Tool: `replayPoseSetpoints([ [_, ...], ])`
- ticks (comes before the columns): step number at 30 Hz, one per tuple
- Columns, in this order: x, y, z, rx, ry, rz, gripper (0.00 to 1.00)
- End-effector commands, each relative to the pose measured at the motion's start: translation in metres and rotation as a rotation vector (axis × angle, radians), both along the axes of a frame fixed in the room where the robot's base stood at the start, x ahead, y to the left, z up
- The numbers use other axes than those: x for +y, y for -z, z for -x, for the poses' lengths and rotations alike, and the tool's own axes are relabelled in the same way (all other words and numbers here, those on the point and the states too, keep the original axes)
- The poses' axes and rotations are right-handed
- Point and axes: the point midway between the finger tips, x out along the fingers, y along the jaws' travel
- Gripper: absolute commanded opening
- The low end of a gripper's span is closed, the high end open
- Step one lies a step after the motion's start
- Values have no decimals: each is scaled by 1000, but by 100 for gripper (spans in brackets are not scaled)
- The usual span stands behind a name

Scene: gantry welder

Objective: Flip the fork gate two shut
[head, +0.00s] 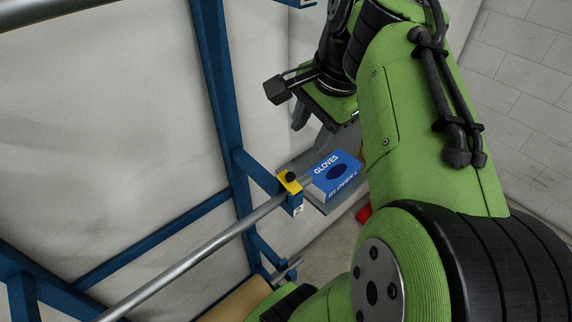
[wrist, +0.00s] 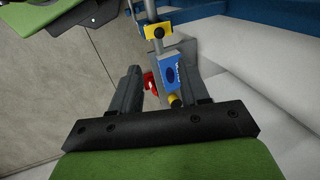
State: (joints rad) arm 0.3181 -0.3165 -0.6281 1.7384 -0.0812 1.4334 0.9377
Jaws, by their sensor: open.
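A yellow fork gate (head: 287,187) with a black knob sits at the end of a blue bracket arm, where a steel rod passes. A small white label (head: 298,211) is on the bracket end, too small to read. In the wrist view a yellow gate (wrist: 158,31) shows ahead, beyond the fingers. I cannot tell from these frames whether it is fully closed over the rod. My gripper (head: 313,130) is open and empty, above and apart from the gate. Its two fingers also show in the wrist view (wrist: 159,72).
A blue gloves box (head: 337,176) lies on a grey shelf just right of the gate. A red object (head: 364,213) is below it. The blue rack post (head: 225,100) and the long steel rod (head: 190,255) are close on the left. Another bracket (head: 265,250) sits lower.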

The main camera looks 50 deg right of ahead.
Motion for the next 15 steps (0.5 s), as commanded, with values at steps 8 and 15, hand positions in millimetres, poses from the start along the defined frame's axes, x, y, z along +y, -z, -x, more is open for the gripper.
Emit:
replayPoseSetpoints([
  [8,-3,71,-19,5,-4,-5,45],
  [15,-6,123,-36,4,-6,-2,45],
])
